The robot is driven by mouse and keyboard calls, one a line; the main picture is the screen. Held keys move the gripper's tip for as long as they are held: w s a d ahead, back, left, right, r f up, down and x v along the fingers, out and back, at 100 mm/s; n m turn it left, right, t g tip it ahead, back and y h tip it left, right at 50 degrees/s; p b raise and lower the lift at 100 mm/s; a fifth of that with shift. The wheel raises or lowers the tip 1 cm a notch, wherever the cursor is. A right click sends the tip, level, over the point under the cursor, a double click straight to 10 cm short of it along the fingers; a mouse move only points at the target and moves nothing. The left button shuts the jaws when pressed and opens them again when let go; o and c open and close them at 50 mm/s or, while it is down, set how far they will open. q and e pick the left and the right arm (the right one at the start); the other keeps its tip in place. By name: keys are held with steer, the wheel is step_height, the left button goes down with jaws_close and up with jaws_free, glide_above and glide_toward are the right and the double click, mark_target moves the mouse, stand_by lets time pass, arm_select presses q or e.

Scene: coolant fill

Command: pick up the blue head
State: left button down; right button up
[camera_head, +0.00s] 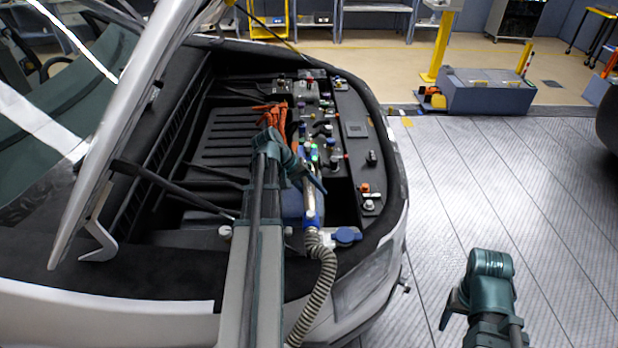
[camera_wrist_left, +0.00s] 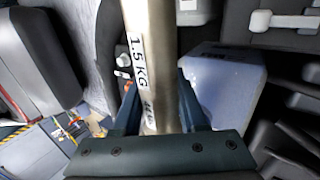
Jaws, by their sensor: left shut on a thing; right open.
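The blue head (camera_head: 312,219) shows in the head view as a metal fitting with a blue part, on the upper end of a ribbed hose (camera_head: 326,275). My left gripper (camera_head: 313,183) is shut on its metal body, over the car's open front compartment. In the left wrist view, a metal tube marked "1.5 KG" (camera_wrist_left: 149,60) runs between the fingers of my left gripper (camera_wrist_left: 155,95). The head's far end is out of that view. My right gripper (camera_head: 447,312) is open and empty over the floor at the lower right.
A pale blue tank (camera_wrist_left: 222,85) lies beside the tube. A blue cap (camera_head: 346,236) sits at the compartment's front edge. Orange cables (camera_head: 284,118) and a panel of small fittings (camera_head: 353,128) lie beyond. The raised hood (camera_head: 140,115) stands at left.

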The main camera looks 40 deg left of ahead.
arm_select(q)
steer(key=shift+r, duration=0.15)
step_height(320, 180, up, 10)
steer(key=p, duration=1)
steer(key=shift+s+f, duration=0.15)
steer(key=shift+f, duration=0.05)
